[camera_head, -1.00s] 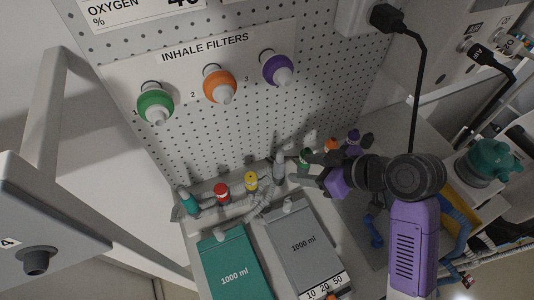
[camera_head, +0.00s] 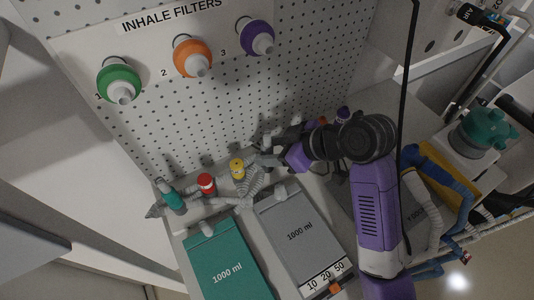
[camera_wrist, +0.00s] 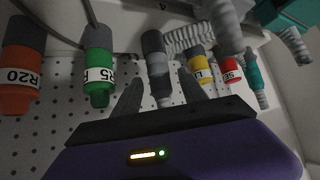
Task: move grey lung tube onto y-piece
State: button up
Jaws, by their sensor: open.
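My gripper (camera_head: 268,157) is open and reaches left over the back of the bench. In the wrist view its two dark fingers (camera_wrist: 158,92) stand on either side of the lower end of a grey tube piece (camera_wrist: 155,52) with a dark collar, apparently the grey lung tube. I cannot tell whether they touch it. In the head view it is largely hidden by my gripper. Corrugated grey hoses (camera_head: 243,190) join yellow (camera_head: 237,168) and red (camera_head: 206,184) connectors to its left. A y-piece cannot be clearly told apart among them.
A teal connector (camera_head: 170,196) stands at the far left. Green (camera_wrist: 99,65) and orange (camera_wrist: 20,75) fittings are close beside my gripper. A teal 1000 ml bag (camera_head: 223,266) and a grey one (camera_head: 300,232) lie in front. The pegboard (camera_head: 180,120) rises behind.

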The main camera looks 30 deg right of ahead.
jog(key=shift+p, duration=0.3)
dwell(0.5)
grip_shut()
dwell(1.3)
